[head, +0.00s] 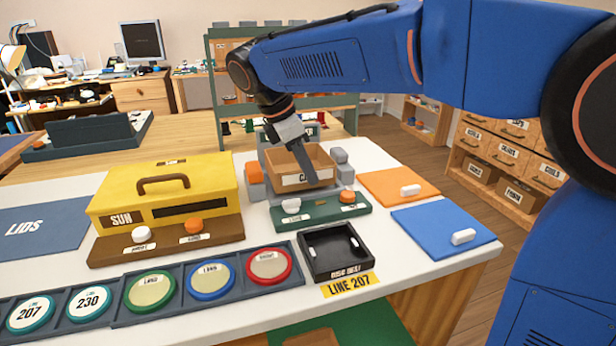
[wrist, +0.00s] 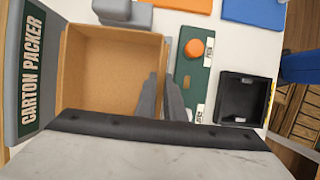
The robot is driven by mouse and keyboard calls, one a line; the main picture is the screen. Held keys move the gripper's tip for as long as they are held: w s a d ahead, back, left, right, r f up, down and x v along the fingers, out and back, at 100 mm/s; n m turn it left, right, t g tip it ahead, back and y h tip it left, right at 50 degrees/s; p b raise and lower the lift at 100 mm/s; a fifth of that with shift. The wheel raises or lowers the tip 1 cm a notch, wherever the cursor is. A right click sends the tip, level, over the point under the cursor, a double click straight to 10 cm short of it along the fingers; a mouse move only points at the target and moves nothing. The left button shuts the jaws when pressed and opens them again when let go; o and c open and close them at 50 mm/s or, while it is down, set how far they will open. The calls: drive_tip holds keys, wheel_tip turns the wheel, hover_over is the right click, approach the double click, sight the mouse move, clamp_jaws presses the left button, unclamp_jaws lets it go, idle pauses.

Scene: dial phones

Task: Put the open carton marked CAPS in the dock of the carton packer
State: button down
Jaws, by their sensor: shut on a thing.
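The open carton (head: 288,183) is brown cardboard, with a white label partly covered by my finger; the letters "CA" show. It is upright at the carton packer (head: 271,204), between its grey side blocks. I cannot tell whether it rests on the dock floor. My gripper (head: 307,168) is shut on the carton's front wall. In the wrist view my gripper (wrist: 160,95) has one finger inside the carton (wrist: 105,60) and one outside. The carton looks empty there. The CARTON PACKER sign (wrist: 30,75) stands beside the carton in that view.
The packer's green front panel (head: 322,214) has a white and an orange knob. A black tray (head: 310,262) lies in front, and orange (head: 385,184) and blue (head: 432,222) mats lie right. A yellow SUN box (head: 115,195) stands left, behind a row of round dials (head: 150,291).

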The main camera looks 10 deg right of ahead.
drive_tip(key=shift+f, duration=0.85)
drive_tip(key=shift+f, duration=0.15)
drive_tip(key=c, duration=1.8)
unclamp_jaws()
drive_tip(key=shift+c, duration=0.2)
drive_tip(key=v, duration=1.2)
